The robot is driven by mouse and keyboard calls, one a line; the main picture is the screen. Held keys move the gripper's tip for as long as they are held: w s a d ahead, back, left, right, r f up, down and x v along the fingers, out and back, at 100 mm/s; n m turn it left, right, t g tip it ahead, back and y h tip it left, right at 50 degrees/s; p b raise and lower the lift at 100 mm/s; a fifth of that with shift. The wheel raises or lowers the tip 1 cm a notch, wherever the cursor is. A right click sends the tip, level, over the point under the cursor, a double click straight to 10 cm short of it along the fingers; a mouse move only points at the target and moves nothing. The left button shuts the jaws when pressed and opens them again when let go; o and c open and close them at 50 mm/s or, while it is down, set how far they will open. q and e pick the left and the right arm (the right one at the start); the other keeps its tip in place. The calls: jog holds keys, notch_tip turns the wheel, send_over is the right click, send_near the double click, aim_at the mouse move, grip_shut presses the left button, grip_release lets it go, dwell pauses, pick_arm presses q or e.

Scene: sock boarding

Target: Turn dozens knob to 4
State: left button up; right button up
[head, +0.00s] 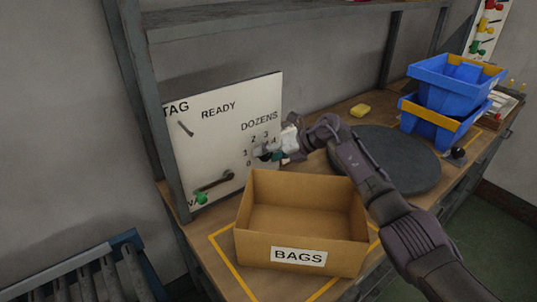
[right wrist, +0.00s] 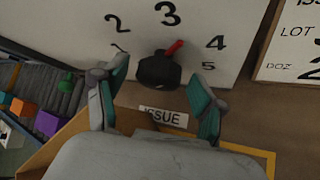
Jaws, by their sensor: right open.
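The white panel (head: 225,130) stands upright at the back of the bench, with a DOZENS dial near its right edge. In the right wrist view the dozens knob (right wrist: 157,71) is dark and round, and its red pointer (right wrist: 175,47) points up and right, between the 3 and the 4. My right gripper (head: 267,154) is at the dial and covers the knob in the head view. In the right wrist view its two fingers (right wrist: 158,78) are open, one on each side of the knob, with gaps visible. My left gripper is not in view.
An open cardboard box (head: 300,228) labelled BAGS stands in front of the panel, below my right arm. A dark round disc (head: 395,160) lies to the right, with blue bins (head: 450,85) behind it. A lever with a green knob (head: 201,198) is low on the panel.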

jog(key=shift+d+r, duration=0.1)
jog(key=v, duration=1.1)
jog(key=shift+s+d+r, duration=0.15)
jog(key=shift+s+d, duration=0.1)
jog(key=shift+d, duration=0.1)
